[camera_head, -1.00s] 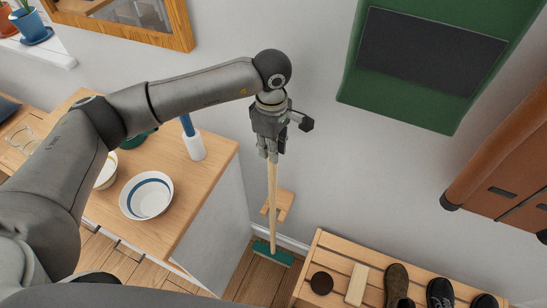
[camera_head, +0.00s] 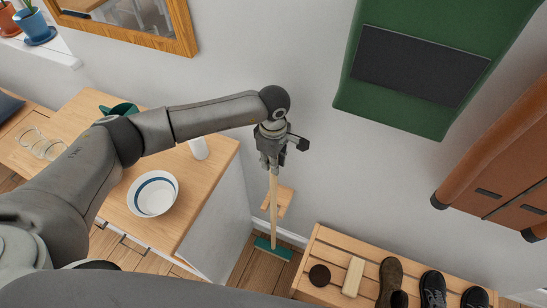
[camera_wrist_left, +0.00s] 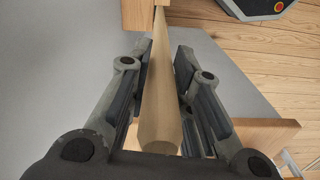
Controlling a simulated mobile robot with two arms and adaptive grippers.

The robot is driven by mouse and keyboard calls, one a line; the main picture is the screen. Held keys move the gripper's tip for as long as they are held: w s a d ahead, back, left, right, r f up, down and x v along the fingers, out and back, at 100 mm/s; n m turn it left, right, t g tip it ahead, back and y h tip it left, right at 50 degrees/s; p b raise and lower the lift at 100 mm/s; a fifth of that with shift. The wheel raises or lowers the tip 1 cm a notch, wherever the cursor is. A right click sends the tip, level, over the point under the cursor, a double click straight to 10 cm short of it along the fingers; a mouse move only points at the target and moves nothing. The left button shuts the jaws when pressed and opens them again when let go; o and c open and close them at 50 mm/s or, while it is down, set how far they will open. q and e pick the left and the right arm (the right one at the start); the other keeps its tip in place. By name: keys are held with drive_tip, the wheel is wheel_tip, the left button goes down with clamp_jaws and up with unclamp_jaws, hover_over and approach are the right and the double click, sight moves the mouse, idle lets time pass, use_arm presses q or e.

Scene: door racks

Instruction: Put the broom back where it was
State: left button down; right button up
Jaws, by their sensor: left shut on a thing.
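The broom (camera_head: 274,211) hangs upright, with a pale wooden handle and a green head (camera_head: 273,249) low near the floor by the wall. My left gripper (camera_head: 273,168) is shut on the upper part of the handle. In the left wrist view the handle (camera_wrist_left: 160,92) runs between the two fingers of my left gripper (camera_wrist_left: 162,100). A small wooden wall piece (camera_head: 284,200) is at the handle, lower down; whether the handle sits in it or in front of it I cannot tell. My right gripper is not in view.
A wooden cabinet (camera_head: 215,185) with a blue-ringed bowl (camera_head: 153,194) stands left of the broom. A slatted bench (camera_head: 325,245) with shoes (camera_head: 432,290) and a brush (camera_head: 353,276) stands to the right. A green panel (camera_head: 400,115) hangs above. A narrow floor gap lies between cabinet and bench.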

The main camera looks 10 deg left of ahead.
use_arm(q)
drive_tip(key=shift+f, duration=0.15)
drive_tip(key=c, duration=1.4)
unclamp_jaws()
drive_tip(key=shift+o, duration=0.4)
wheel_tip(320, 180, up, 12)
drive_tip(key=b, duration=0.5)
drive_tip(key=shift+f, duration=0.15)
drive_tip(key=shift+r, duration=0.35)
